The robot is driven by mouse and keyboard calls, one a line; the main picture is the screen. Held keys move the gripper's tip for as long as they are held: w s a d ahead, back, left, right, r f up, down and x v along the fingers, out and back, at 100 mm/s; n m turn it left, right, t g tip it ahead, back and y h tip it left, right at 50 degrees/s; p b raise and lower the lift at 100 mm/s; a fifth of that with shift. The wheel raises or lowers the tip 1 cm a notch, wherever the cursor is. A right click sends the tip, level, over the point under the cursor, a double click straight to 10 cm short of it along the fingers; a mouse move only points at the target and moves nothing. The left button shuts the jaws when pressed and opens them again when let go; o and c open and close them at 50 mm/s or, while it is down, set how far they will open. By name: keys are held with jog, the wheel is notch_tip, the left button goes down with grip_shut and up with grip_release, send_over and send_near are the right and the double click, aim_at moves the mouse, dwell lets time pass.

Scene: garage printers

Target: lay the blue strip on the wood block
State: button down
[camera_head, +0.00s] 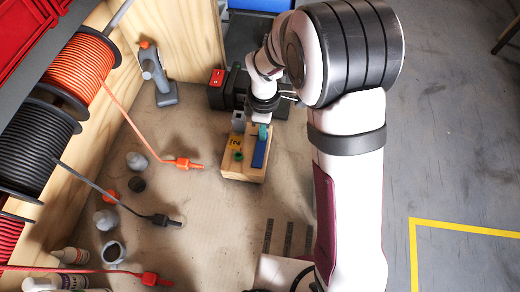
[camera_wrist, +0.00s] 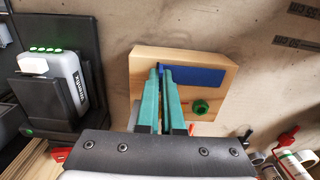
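The wood block (camera_head: 230,173) lies on the bench in front of my arm; it also fills the upper middle of the wrist view (camera_wrist: 145,55). The blue strip (camera_head: 259,156) lies flat along the block's right side in the head view. In the wrist view the strip (camera_wrist: 198,76) runs right from my fingertips. My gripper (camera_wrist: 162,72) has teal fingers close together, with a narrow gap, at the strip's left end. I cannot tell whether they touch or pinch it. In the head view my gripper (camera_head: 262,131) is at the strip's far end.
A green nut (camera_wrist: 200,106) and a grey piece (camera_head: 238,121) are on the block. A black device (camera_head: 220,95) stands behind it. Orange (camera_head: 182,163) and black (camera_head: 160,219) cable ends lie left. Bottles and cups line the left side.

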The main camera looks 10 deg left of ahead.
jog(key=shift+f, duration=0.15)
jog(key=c, duration=1)
grip_release()
notch_tip(320, 180, up, 16)
jog(key=s+d+r+m, duration=0.3)
jog(key=s+d+m, duration=0.5)
jog(key=m, duration=0.1)
jog(key=s+d+f+m, duration=0.1)
jog(key=s+m, duration=0.3)
jog(key=m, duration=0.1)
jog(key=s+d+f+m+y, duration=0.1)
jog(key=s+d+m, duration=0.1)
jog(key=s+m, duration=0.2)
jog(key=s+d+f+m, duration=0.1)
jog(key=s+d+m, duration=0.1)
jog(key=s+m, duration=0.3)
jog(key=shift+s+f+m+y, duration=0.3)
jog(key=shift+s+y, duration=0.1)
jog(key=shift+s, duration=0.3)
